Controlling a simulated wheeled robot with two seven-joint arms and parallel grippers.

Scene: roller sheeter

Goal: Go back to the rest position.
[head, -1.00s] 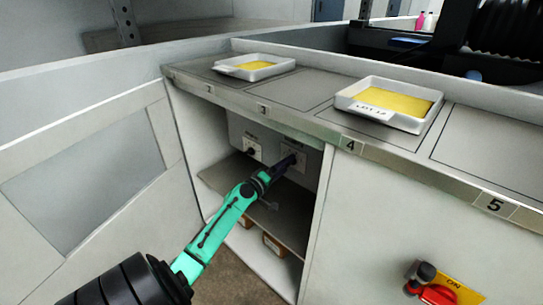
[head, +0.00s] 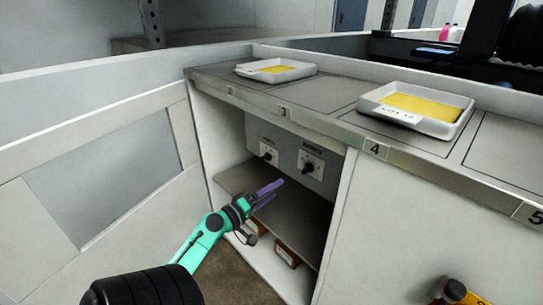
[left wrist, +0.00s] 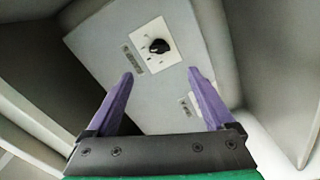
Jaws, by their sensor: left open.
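My left gripper (head: 268,192) is in the open cupboard under the counter, in front of a grey panel (head: 284,149) with two dark knobs. Its purple fingers are apart and empty, and it touches neither knob. The right knob (head: 307,167) and the left knob (head: 268,155) both show clear of the gripper. In the left wrist view the open fingers (left wrist: 162,95) point at the panel, and one black knob (left wrist: 159,46) on a white plate lies beyond them. My right gripper is not in view.
The cupboard shelf (head: 312,213) lies below the gripper, with the side wall (head: 337,235) to its right. On the counter above stand two white trays with yellow contents, one at the left (head: 307,69) and one at the right (head: 455,130).

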